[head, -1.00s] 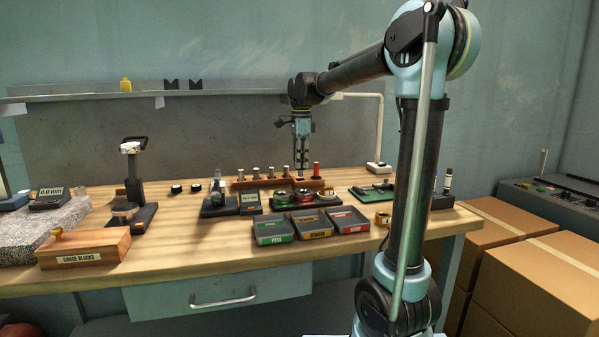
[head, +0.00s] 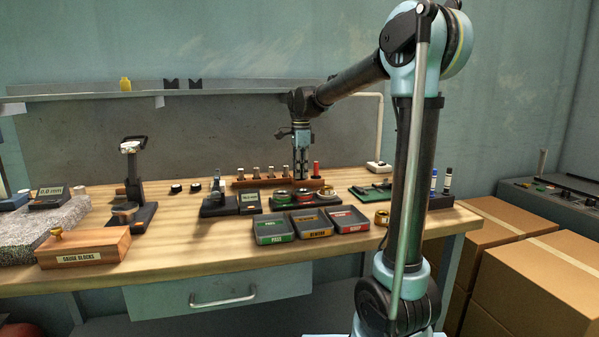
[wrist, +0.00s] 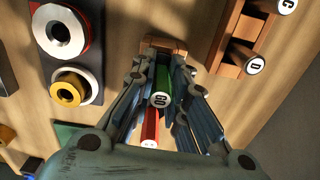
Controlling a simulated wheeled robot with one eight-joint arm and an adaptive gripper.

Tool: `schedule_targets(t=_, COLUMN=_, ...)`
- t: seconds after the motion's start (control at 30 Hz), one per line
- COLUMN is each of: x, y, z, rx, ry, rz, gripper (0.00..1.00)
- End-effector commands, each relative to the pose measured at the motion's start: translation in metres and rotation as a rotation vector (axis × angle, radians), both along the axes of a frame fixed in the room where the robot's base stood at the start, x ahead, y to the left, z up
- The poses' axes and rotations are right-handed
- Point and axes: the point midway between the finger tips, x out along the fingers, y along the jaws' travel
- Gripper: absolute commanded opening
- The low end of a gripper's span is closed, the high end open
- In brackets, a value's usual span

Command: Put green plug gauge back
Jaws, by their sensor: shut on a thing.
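The green plug gauge (wrist: 161,84) is between the fingers of my gripper (wrist: 163,68) in the wrist view, its round "GO" end facing the camera. My gripper is shut on it. In the head view my gripper (head: 301,174) points straight down at the right part of the wooden gauge rack (head: 247,184), just left of the red plug gauge (head: 316,168). The fingers hide the green gauge there. The red gauge also shows in the wrist view (wrist: 150,127), close beside the green one. Whether the green gauge is seated in a hole I cannot tell.
Several silver pins (head: 256,172) stand in the rack left of my gripper. Ring gauges (head: 304,193) lie on a dark stand in front of it. Three sorting trays (head: 310,223) sit nearer the front edge. A green-topped holder (head: 372,191) is to the right.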

Motion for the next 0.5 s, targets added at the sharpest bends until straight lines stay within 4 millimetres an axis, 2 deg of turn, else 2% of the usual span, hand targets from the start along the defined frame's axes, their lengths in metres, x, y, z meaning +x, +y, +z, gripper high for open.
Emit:
schedule_targets(t=0.03, x=0.0001, y=0.0001, z=-0.0002, rx=0.0, ry=0.0, rz=0.0, gripper=0.21)
schedule_targets(t=0.1, x=0.0001, y=0.0001, z=-0.0002, rx=0.0, ry=0.0, rz=0.0, gripper=0.34)
schedule_targets(t=0.5, x=0.0001, y=0.0002, z=0.0012, rx=0.0, ry=0.0, rz=0.0, gripper=0.34)
